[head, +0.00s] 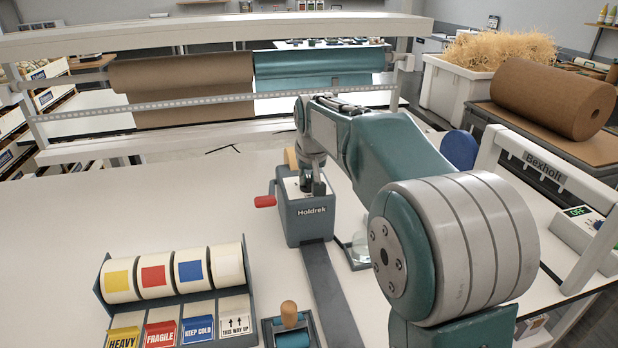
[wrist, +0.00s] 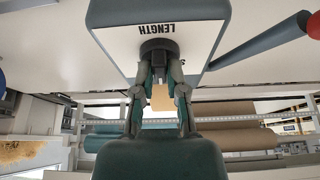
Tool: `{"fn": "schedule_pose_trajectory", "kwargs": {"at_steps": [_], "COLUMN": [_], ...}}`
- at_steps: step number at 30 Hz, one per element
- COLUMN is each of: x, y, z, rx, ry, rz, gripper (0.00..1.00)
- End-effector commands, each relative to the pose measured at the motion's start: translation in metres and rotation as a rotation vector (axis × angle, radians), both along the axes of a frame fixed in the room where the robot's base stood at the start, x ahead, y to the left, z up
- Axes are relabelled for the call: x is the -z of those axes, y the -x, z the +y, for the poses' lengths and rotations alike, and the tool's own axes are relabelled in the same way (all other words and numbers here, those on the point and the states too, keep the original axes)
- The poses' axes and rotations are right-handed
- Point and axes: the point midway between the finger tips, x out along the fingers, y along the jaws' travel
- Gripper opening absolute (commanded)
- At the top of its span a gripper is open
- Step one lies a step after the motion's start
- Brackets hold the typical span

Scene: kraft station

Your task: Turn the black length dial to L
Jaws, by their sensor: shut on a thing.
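The black length dial (wrist: 157,48) is on the white top face of the grey Holdrek machine, under the printed word LENGTH, in the wrist view. My gripper (wrist: 159,65) has its two fingers closed on the sides of the dial. The dial's pointer and most of its letter marks are hidden by the fingers; a bit of one mark shows to the right. In the head view the Holdrek machine (head: 305,215) stands on the bench, and my gripper (head: 306,190) comes down on its top from above.
A red-handled crank (head: 265,201) sticks out at the machine's left. A label roll rack (head: 178,290) and a wooden-knobbed device (head: 289,320) stand at the front. A paper roll frame (head: 215,120) runs along the back. The bench left of the machine is clear.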

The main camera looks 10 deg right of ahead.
Motion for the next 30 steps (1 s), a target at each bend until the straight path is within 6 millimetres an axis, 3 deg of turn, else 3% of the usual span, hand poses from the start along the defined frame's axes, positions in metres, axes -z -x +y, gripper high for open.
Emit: {"fn": "schedule_pose_trajectory", "kwargs": {"at_steps": [18, 30], "x": [-0.0015, -0.0016], "y": [-0.0035, -0.0041], "z": [0.0040, 0.0046], "rx": [0.550, 0.742], "ry": [-0.003, -0.006], "rz": [-0.010, -0.010], "gripper": [0.00, 0.00]}}
